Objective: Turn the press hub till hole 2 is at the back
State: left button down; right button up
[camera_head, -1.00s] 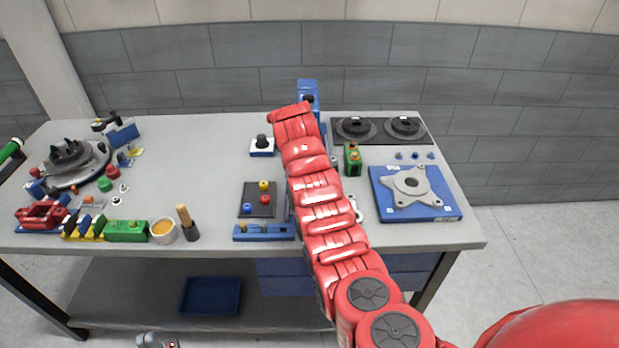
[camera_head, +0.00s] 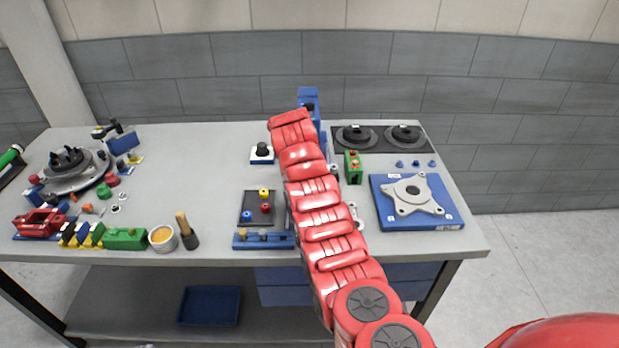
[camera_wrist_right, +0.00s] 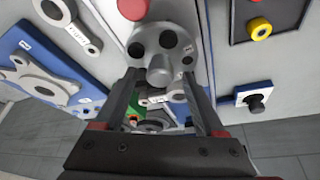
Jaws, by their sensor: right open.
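The press hub (camera_wrist_right: 146,42) is a round grey disc with a central stub (camera_wrist_right: 160,70) and several dark holes, seen in the right wrist view. A small pale tag sits at its right edge, too small to read, so I cannot tell which hole is number 2. My right gripper (camera_wrist_right: 160,78) is open, its two fingers on either side of the stub; I cannot tell if they touch it. In the head view my red right arm covers the hub and the gripper. The blue press post (camera_head: 309,98) shows behind the arm. My left gripper is not in view.
A blue plate (camera_head: 384,218) with a grey star-shaped flange (camera_head: 413,193) lies at the right. A green block (camera_head: 353,170) stands close to my right arm. A black tray (camera_head: 250,214) with coloured knobs and a black-knobbed block (camera_head: 262,157) are left of it. The table's middle left is clear.

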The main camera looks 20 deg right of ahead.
jog(key=b+v, duration=0.3)
jog(key=v, duration=1.4)
jog(key=shift+s+a, duration=0.1)
jog(key=shift+s, duration=0.1)
